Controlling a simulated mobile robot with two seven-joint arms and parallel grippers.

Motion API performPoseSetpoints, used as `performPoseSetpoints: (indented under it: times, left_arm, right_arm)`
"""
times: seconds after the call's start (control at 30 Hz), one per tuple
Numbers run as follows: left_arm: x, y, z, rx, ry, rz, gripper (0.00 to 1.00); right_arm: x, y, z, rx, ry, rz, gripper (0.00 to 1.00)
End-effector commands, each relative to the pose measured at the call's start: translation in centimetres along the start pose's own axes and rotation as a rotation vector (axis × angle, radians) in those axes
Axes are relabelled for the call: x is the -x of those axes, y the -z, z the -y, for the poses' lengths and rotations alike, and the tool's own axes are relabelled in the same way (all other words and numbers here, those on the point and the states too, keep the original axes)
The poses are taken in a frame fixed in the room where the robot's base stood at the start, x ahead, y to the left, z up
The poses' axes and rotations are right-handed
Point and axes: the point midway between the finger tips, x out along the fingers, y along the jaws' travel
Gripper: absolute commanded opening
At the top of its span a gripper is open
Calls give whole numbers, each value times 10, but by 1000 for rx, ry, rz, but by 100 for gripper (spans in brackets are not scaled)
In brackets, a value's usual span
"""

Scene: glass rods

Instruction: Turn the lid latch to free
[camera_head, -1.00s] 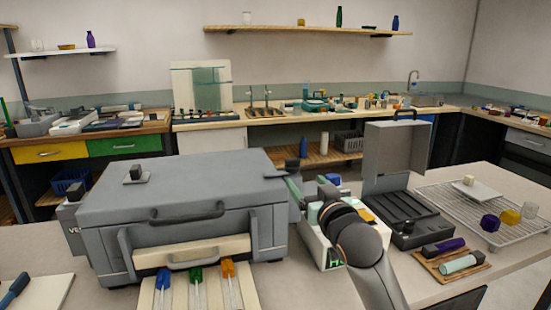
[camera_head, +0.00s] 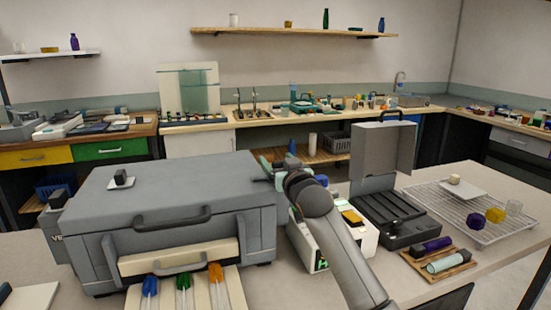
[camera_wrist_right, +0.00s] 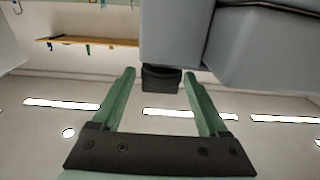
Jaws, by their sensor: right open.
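The big grey case (camera_head: 180,180) with a closed lid and a front handle fills the left middle of the head view. My right gripper (camera_head: 262,168) is at the case's right rear top edge; its fingers are partly hidden there. In the right wrist view, which looks upside down, the gripper (camera_wrist_right: 165,75) is open with its green fingers apart. A small dark block (camera_wrist_right: 162,79) on a grey part of the case (camera_wrist_right: 240,45) shows between the fingertips, with gaps on both sides. It may be the latch. My left gripper is out of view.
A small black knob on a pale plate (camera_head: 121,182) sits on the lid. Coloured rods lie on the front tray (camera_head: 232,288). A white-green device (camera_head: 360,235), an open black case (camera_head: 395,215) and a wire rack (camera_head: 475,222) stand to the right.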

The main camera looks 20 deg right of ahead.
Motion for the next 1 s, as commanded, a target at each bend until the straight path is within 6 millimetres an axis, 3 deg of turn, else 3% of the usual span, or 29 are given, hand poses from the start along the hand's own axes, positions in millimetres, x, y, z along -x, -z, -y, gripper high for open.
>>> performPoseSetpoints:
  times: [0.23, 0.63, 1.0]
  left_arm:
    - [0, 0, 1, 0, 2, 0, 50]
    - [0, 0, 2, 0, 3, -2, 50]
    - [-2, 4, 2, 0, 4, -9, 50]
  right_arm:
    - [-18, 0, 0, 0, -1, 0, 77]
    - [-21, 0, 0, 0, 0, -1, 76]
    - [-21, 0, 0, 0, 0, 0, 34]
